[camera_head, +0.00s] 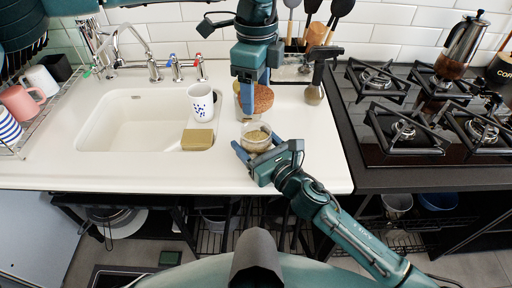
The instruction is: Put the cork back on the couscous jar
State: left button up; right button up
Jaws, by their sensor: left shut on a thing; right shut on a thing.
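The couscous jar (257,137) is a low, clear glass jar with pale grain inside. It stands open at the top on the white counter near the front edge. My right gripper (257,152) is shut on the jar from the front, with its fingers at the jar's sides. The brown, speckled cork (264,97) is behind the jar and apart from it. My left gripper (254,100) points down from above and is shut on the cork. Its fingers hide part of the cork, and its exact height above the counter is hard to tell.
A white patterned cup (200,102) and a yellow sponge (197,139) are left of the jar, by the sink (120,125). A dark-handled tool (315,92) stands to the right. The gas hob (360,150) lies beyond it. The counter is clear in front right.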

pick_arm(q)
jog(key=shift+f, duration=2.5)
pick_arm(e)
jog(key=shift+c, duration=0.4)
pick_arm(q)
jog(key=shift+f, duration=0.9)
jog(key=shift+f, duration=0.6)
jog(key=o, duration=1)
jog(key=shift+o, duration=0.2)
notch_tip(320, 180, up, 12)
